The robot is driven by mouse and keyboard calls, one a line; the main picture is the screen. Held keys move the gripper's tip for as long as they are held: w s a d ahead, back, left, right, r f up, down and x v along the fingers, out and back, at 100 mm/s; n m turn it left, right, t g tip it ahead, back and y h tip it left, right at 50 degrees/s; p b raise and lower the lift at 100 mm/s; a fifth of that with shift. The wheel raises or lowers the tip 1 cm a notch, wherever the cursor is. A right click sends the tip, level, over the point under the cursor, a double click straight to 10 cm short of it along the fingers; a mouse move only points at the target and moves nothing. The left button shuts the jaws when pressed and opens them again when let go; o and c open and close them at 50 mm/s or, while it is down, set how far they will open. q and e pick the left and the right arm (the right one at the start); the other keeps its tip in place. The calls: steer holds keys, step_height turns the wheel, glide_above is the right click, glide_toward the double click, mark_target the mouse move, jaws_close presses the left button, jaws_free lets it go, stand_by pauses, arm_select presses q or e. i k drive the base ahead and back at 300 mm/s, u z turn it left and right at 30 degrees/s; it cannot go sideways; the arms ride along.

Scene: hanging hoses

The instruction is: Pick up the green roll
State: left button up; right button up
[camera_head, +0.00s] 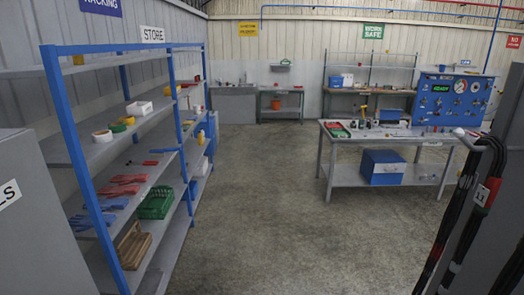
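A small green roll (118,128) lies on the second shelf board from the top of the blue-framed rack at the left. A white roll (102,136) lies nearer to me beside it, and a yellow roll (128,120) lies just behind it. Whether these rolls touch one another is too small to tell. Neither of my grippers is in view.
The rack (75,135) also holds a white tray (139,108), red and blue gloves and a green crate (156,203). A grey cabinet (35,225) stands near left. Hanging hoses (462,215) are at right. A workbench (385,134) stands farther back. The middle floor is clear.

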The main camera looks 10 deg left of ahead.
mark_target(117, 127)
steer(key=u, duration=0.25)
steer(key=i, duration=1.75)
steer(key=u, duration=1.6)
steer(key=i, duration=1.3)
steer(key=u, duration=0.9)
